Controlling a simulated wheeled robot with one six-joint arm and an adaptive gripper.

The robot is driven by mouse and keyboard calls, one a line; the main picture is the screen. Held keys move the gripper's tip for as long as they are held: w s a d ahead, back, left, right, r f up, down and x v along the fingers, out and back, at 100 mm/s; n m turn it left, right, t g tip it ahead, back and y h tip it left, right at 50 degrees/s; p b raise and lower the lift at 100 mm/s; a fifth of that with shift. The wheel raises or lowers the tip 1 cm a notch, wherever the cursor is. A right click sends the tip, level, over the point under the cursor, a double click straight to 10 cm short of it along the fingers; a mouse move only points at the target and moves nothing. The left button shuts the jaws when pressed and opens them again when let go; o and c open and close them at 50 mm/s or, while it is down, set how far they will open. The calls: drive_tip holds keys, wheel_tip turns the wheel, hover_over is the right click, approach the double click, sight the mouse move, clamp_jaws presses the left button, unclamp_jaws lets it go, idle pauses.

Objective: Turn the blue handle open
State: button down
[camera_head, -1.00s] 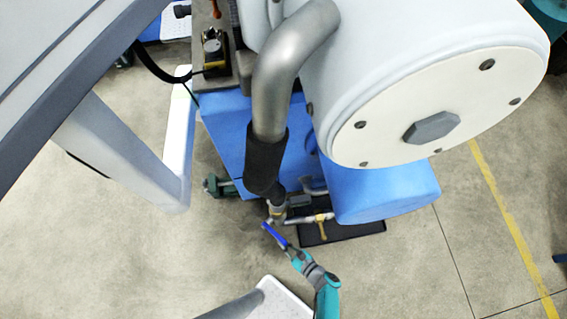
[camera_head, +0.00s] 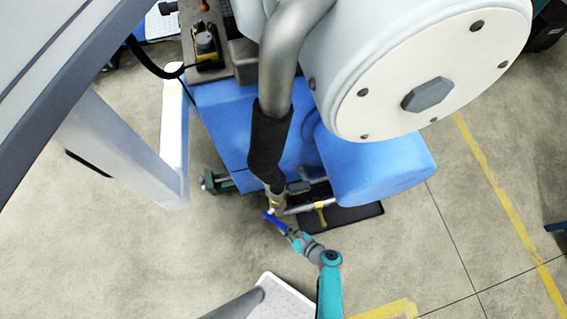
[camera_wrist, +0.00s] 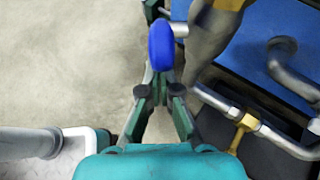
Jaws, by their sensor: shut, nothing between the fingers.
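The blue handle (camera_head: 274,220) sits on the brass valve (camera_head: 276,201) at the lower end of the black-sleeved pipe. In the wrist view the blue handle (camera_wrist: 161,46) stands just beyond my fingertips, in front of the valve body (camera_wrist: 212,30). My gripper (camera_head: 287,231) is at the lower right end of the handle. In the wrist view my gripper (camera_wrist: 161,76) has its fingers converging at the tips, right at the near end of the handle. It is shut with nothing between the fingers. Whether the tips touch the handle I cannot tell.
A thin pipe with a yellow-brass tap (camera_head: 320,215) runs right of the valve, above a black tray (camera_head: 352,216). The blue machine base (camera_head: 225,125) and white drum (camera_head: 430,80) stand behind. Concrete floor (camera_head: 110,250) is open at left.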

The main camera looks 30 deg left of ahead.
sight(279, 223)
drive_tip(key=shift+a+r+h, duration=0.35)
drive_tip(key=shift+r+h, duration=0.2)
drive_tip(key=shift+a+r+h, duration=0.3)
drive_tip(key=shift+r+h, duration=0.25)
drive_tip(key=a+r+h, duration=0.1)
drive_tip(key=r+h, duration=0.1)
drive_tip(key=shift+w+a+h, duration=0.15)
drive_tip(key=shift+a+h, duration=0.15)
drive_tip(key=shift+a, duration=0.1)
drive_tip(key=a+h, duration=0.1)
drive_tip(key=a+r+h, duration=0.1)
drive_tip(key=h, duration=0.1)
drive_tip(key=shift+w+a+r+g, duration=0.15)
drive_tip(key=shift+a+r+g, duration=0.05)
drive_tip(key=shift+g, duration=0.2)
drive_tip(key=shift+a+r, duration=0.25)
drive_tip(key=shift+a, duration=0.3)
drive_tip(key=shift+r, duration=0.15)
drive_tip(key=v, duration=1.1)
drive_tip(key=shift+r, duration=0.3)
drive_tip(key=shift+d, duration=0.2)
